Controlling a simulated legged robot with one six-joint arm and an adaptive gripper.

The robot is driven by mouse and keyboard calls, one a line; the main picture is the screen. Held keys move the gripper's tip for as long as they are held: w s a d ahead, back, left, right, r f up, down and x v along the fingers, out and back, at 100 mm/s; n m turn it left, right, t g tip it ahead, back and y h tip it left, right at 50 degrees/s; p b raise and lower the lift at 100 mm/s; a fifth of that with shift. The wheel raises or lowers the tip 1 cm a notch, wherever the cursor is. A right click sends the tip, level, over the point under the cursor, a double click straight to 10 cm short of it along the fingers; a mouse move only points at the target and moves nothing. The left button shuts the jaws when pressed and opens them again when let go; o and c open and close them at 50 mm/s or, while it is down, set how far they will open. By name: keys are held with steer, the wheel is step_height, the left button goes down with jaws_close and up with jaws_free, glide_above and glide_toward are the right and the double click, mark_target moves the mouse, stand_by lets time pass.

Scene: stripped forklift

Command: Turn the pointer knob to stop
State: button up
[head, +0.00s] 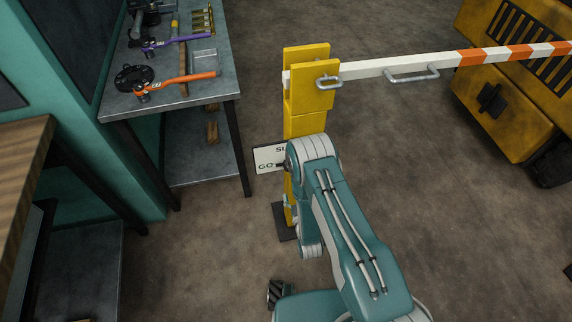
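A white sign panel (266,158) stands at the left of the yellow barrier post (305,120). Its visible letters read "SL" at the top and "GO" at the lower left. A small dark part (281,166) beside "GO" may be the pointer knob; it is too small and too covered to be sure. My arm's elbow covers the right part of the panel, and I see no "stop" label. I cannot make out my gripper; a dark ridged part low in the picture is unclear to me.
A metal workbench (220,85) with tools, including an orange-handled one (180,81), stands at the left. A wooden-topped bench (25,160) is nearer. Floor between is clear.

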steer(key=x, duration=1)
steer(key=shift+w, duration=0.35)
steer(key=c, duration=1.1)
